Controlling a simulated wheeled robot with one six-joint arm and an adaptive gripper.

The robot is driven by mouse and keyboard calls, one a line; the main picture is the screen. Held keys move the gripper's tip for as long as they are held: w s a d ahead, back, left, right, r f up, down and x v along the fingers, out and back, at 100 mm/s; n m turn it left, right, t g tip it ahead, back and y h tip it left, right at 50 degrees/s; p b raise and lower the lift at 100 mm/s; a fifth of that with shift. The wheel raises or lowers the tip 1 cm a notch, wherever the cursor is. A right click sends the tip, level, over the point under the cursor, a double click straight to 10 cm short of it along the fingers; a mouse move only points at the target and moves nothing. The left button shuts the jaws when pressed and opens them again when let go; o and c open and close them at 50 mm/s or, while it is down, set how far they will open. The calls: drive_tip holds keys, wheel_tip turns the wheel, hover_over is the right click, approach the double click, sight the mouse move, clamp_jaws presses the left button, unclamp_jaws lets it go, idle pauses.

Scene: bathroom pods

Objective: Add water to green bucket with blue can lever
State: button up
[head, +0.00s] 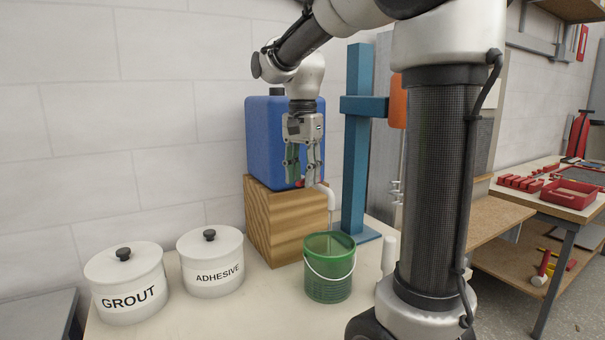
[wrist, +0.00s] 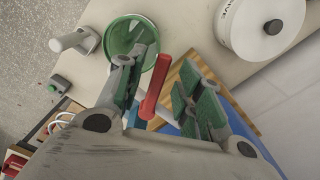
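The blue can (head: 268,130) stands on a wooden block, with a white spout (head: 331,196) at its lower front. Its red lever (wrist: 155,85) shows clearly in the wrist view, between my fingers and apart from the right one; contact with the left one is unclear. The green bucket (head: 330,282), with a white handle, stands upright below the spout; it also shows in the wrist view (wrist: 118,38). My gripper (head: 302,174) points down in front of the can, open around the lever, seen too in the wrist view (wrist: 166,68). Whether water is in the bucket cannot be told.
The wooden block (head: 287,228) is beside the bucket. White lidded pots marked GROUT (head: 127,296) and ADHESIVE (head: 211,270) stand left on the table. A teal stand (head: 356,150) rises behind right, and a white cylinder (head: 389,255) stands right of the bucket.

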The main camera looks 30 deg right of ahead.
sight(303, 180)
wheel_tip(303, 180, up, 12)
idle(0.6)
